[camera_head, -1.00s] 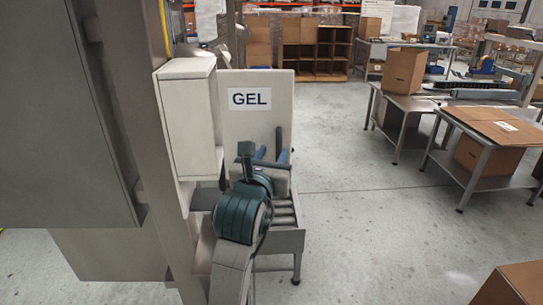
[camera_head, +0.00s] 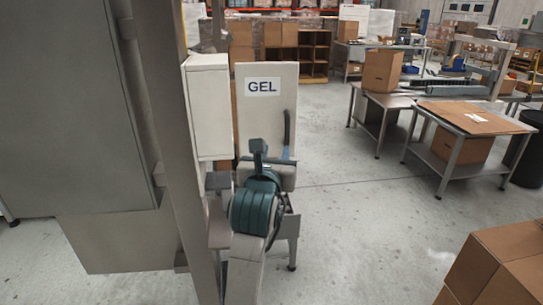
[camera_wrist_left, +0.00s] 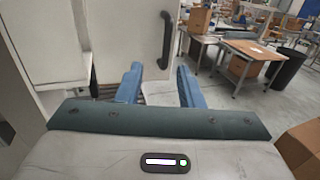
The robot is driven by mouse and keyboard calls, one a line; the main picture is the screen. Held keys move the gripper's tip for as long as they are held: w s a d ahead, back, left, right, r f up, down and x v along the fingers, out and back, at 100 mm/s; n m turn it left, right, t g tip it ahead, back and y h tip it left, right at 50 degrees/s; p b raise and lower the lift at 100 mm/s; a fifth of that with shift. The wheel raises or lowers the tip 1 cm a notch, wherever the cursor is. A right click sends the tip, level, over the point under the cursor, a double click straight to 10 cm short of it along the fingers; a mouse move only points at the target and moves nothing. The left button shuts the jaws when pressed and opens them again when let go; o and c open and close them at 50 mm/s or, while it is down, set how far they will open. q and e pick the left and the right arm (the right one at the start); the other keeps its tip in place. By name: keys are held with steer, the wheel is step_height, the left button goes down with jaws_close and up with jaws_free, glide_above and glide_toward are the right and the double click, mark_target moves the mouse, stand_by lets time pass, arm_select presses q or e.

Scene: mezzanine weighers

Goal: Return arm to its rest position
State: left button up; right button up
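My left arm (camera_head: 256,210), grey with dark teal joint covers, reaches up from the bottom of the head view. Its left gripper (camera_head: 277,158) is in front of a pale panel labelled GEL (camera_head: 263,108). In the left wrist view the left gripper (camera_wrist_left: 159,86) has its two blue fingers spread apart, with nothing between them. The panel's dark curved handle (camera_wrist_left: 166,40) is beyond the fingers and apart from them. In the head view the arm's own joints hide part of the gripper. My right gripper is not in view.
A grey cabinet and post (camera_head: 172,130) stand close on the left. Cardboard boxes (camera_head: 497,262) are near at the lower right. Metal tables (camera_head: 443,168) stand farther right, with a dark bin (camera_head: 527,150) beside them. The floor between is clear.

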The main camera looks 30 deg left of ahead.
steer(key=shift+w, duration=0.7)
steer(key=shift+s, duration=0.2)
